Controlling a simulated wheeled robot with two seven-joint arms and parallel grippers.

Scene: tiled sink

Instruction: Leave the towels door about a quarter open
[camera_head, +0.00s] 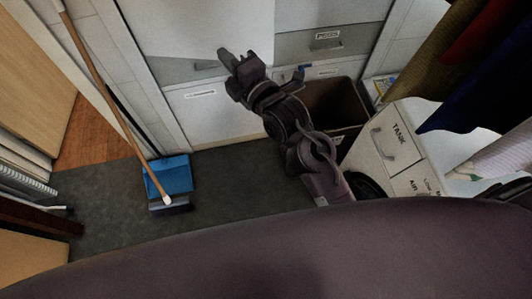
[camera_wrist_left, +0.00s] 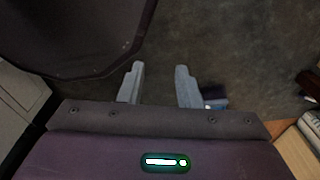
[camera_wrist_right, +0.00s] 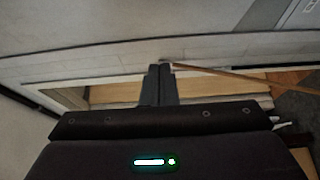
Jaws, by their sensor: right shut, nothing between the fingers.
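I cannot read any label as towels, so I cannot say for certain which front is the towels door. A large white panel (camera_head: 195,25) stands at the top of the head view, in front of a grey strip of the cabinet. Whether it is ajar is unclear. My right gripper (camera_head: 226,57) is at this panel's lower edge, and contact cannot be told. Its fingers are shut and empty in the right wrist view (camera_wrist_right: 158,72). My left gripper (camera_wrist_left: 160,75) is open and empty above the dark floor, outside the head view.
A blue dustpan (camera_head: 170,176) and a long-handled broom (camera_head: 108,92) stand left. An open dark bin (camera_head: 338,105) is beside my right arm. A white cabinet marked TANK (camera_head: 397,142) and hanging cloths (camera_head: 470,60) are at right. Dark floor (camera_head: 105,215) is clear near the dustpan.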

